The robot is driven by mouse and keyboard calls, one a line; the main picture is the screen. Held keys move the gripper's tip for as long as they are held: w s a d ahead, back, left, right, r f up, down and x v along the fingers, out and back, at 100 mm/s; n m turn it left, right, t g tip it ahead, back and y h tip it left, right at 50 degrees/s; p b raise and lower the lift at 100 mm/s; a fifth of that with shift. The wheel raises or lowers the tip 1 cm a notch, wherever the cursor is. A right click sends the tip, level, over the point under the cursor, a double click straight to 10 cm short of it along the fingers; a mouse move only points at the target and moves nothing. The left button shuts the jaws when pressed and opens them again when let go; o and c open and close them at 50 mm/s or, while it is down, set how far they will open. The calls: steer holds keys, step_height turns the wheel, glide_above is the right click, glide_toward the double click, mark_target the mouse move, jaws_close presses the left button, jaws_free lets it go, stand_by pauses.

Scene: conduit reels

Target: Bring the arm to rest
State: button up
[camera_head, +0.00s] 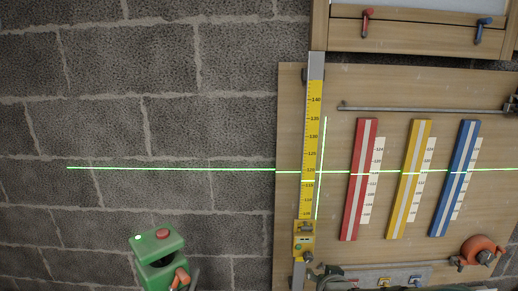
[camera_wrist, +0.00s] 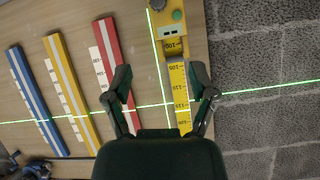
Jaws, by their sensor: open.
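My gripper (camera_wrist: 161,74) shows in the wrist view with its two dark fingers wide apart and nothing between them. It faces the wooden board, and a yellow measuring staff (camera_wrist: 180,92) passes behind the gap, nearer the right finger. I cannot tell how far the fingers are from the staff.
Red (camera_head: 359,180), yellow (camera_head: 409,180) and blue (camera_head: 455,180) strips slant across the board (camera_head: 340,80). Green laser lines cross wall and board. A metal rod (camera_head: 420,108) runs above the strips. A green box (camera_head: 158,246) is at the bottom; an orange tool (camera_head: 482,248) is lower right.

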steer(key=s+r+n+g, duration=0.1)
steer(key=s+r+g, duration=0.2)
steer(key=s, duration=0.8)
steer(key=s+r+g, duration=0.3)
steer(key=s+r, duration=0.2)
steer(key=s, duration=0.6)
steer(key=shift+s+n, duration=0.15)
steer(key=shift+n, duration=0.25)
